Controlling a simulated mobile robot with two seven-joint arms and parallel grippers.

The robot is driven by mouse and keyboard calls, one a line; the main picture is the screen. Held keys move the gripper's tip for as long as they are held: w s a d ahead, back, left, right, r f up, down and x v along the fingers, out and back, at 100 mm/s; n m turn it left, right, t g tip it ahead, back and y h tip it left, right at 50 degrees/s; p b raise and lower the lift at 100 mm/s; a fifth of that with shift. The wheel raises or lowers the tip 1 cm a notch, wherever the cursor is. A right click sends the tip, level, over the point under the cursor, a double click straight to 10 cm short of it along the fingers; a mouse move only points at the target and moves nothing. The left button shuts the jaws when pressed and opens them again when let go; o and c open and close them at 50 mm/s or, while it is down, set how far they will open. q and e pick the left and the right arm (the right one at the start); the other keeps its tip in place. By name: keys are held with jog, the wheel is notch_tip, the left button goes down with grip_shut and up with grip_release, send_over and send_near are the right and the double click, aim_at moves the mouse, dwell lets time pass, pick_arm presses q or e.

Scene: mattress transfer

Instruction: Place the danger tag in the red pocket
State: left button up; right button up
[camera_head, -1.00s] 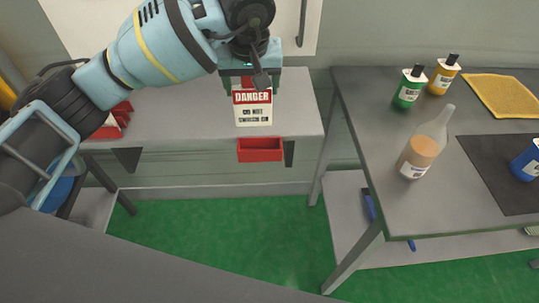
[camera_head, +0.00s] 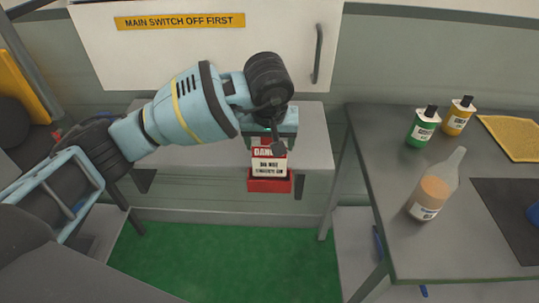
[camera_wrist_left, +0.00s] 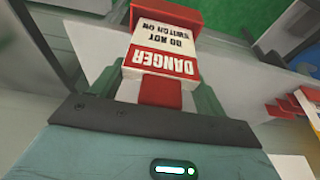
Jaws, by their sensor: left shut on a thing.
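The danger tag (camera_head: 268,163) is a white card with a red "DANGER" band. It hangs upright under my left gripper (camera_head: 267,145), which is shut on its top. The wrist view shows the tag (camera_wrist_left: 163,42) with its red tab between the green fingers of the left gripper (camera_wrist_left: 158,92). The red pocket (camera_head: 270,185) is on the front of the grey counter, directly below the tag. The tag's lower edge meets the pocket's rim (camera_wrist_left: 178,13); I cannot tell how far it is inside. My right gripper is out of view.
A white panel with a yellow "MAIN SWITCH OFF FIRST" label (camera_head: 180,21) and a handle (camera_head: 318,53) stands behind the counter (camera_head: 315,150). At right, a grey table (camera_head: 380,160) holds a green bottle (camera_head: 423,127), a yellow bottle (camera_head: 459,116) and a clear bottle (camera_head: 435,187).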

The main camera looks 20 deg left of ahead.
aim_at(270, 152)
pick_arm(q)
jog(key=shift+f, duration=1.95)
jog(key=shift+f, duration=0.2)
jog(key=o, duration=1)
jog(key=shift+r, duration=0.55)
jog(key=v, duration=1.1)
jog(key=shift+s+r, duration=0.15)
jog(key=shift+s, duration=0.05)
